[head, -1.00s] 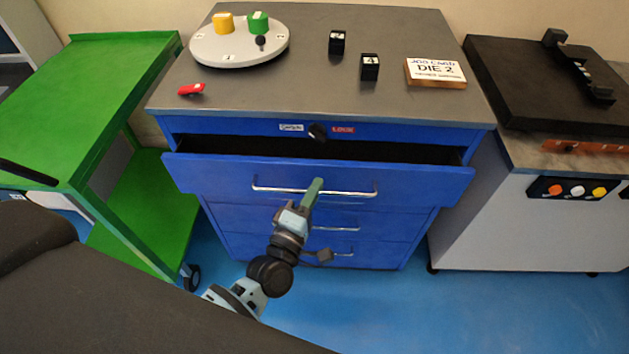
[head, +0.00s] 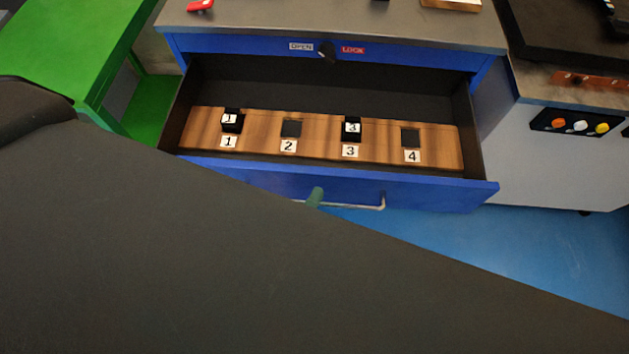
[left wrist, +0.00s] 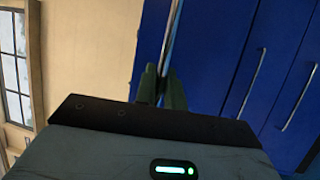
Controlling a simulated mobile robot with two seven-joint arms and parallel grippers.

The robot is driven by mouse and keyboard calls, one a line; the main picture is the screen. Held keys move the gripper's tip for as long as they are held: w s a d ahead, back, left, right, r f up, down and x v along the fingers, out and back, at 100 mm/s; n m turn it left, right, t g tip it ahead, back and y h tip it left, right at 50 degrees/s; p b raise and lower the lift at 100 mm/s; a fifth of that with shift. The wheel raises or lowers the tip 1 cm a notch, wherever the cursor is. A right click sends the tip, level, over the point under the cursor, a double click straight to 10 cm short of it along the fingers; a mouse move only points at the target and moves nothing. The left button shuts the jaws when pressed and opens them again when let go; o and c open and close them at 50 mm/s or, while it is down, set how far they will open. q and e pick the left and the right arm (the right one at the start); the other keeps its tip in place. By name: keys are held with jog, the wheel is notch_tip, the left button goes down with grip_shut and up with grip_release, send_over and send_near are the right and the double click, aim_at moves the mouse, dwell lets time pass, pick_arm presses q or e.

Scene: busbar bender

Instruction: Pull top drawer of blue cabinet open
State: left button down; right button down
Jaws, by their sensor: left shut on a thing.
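The blue cabinet's top drawer (head: 440,195) stands well open in the head view. Its silver handle (head: 370,207) runs along the drawer front, and its left part is hidden behind my dark arm or body. My left gripper (head: 315,197) is at the handle, with only a green fingertip showing. In the left wrist view the left gripper (left wrist: 162,88) is shut on the handle (left wrist: 168,40), a thin bar between its fingers. Inside the drawer lies a wooden rack (head: 262,140) with slots labelled 1 to 4. Black blocks sit at slots 1 (head: 232,121) and 3 (head: 352,129). My right gripper is not in view.
A lock knob (head: 326,52) sits between OPEN and LOCK labels above the drawer. A green cart (head: 60,50) stands at left. A grey machine with buttons (head: 580,125) stands at right. Lower drawer handles (left wrist: 253,85) show in the wrist view.

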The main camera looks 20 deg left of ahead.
pick_arm(q)
jog(key=shift+s+d, duration=0.1)
jog(key=shift+s, duration=0.15)
jog(key=c, duration=1.8)
grip_release()
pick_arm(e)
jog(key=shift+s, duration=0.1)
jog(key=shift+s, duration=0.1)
